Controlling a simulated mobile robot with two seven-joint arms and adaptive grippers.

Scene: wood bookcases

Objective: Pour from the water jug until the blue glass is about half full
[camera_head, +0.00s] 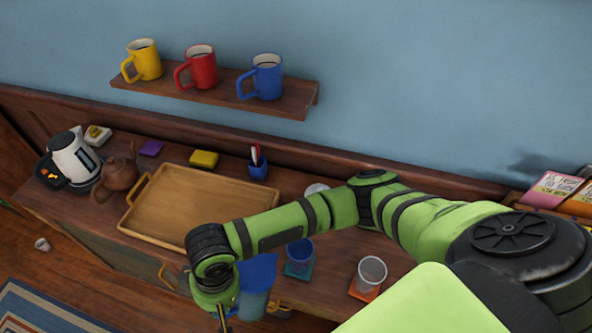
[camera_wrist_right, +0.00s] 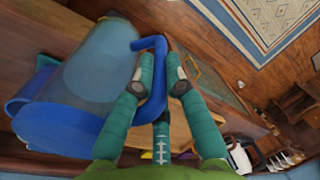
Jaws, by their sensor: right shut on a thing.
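The water jug (camera_head: 257,283) has a see-through body, blue parts and a blue handle (camera_wrist_right: 152,85). My right gripper (camera_wrist_right: 160,72) is shut on this handle. In the head view the jug hangs in front of the cabinet's front edge, just right of my right wrist; its exact tilt is hard to tell. The blue glass (camera_head: 299,252) stands upright on a teal coaster (camera_head: 298,270), right of and behind the jug, apart from it. Its water level cannot be made out. My left gripper is not in view.
A clear glass (camera_head: 371,270) stands on an orange coaster (camera_head: 363,289) to the right. A wooden tray (camera_head: 190,205) lies left of my arm. A kettle (camera_head: 74,157), a brown teapot (camera_head: 117,173) and a pen cup (camera_head: 258,168) stand beyond. Mugs sit on a wall shelf (camera_head: 215,93).

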